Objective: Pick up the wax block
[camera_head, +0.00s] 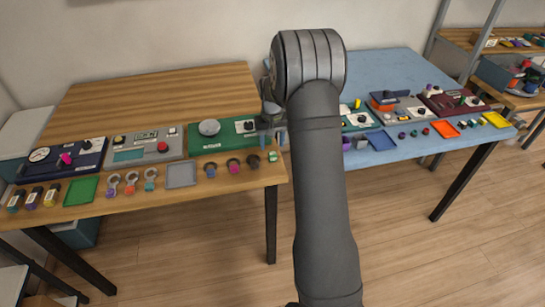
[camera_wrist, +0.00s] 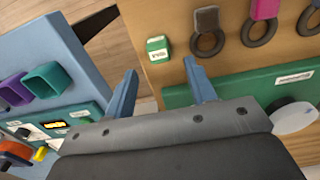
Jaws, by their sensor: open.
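A small green block with a white label (camera_wrist: 157,48), which looks like the wax block, sits on the wooden tabletop in the wrist view. The label is too small to read surely. In the head view the small green block (camera_head: 272,157) lies near the front right corner of the wooden table. My gripper (camera_wrist: 160,67) is open and empty, its two blue fingers spread apart. In the wrist view the block appears just beyond the fingertips, roughly between them. In the head view my gripper (camera_head: 270,138) is above the right end of the wooden table, behind the block.
Dark rings with coloured tabs (camera_wrist: 207,38) lie beside the block. A green panel with a grey knob (camera_head: 209,128) stands behind it. A gap separates the wooden table (camera_head: 160,88) from the blue table (camera_head: 385,65), which holds more panels, trays and small parts.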

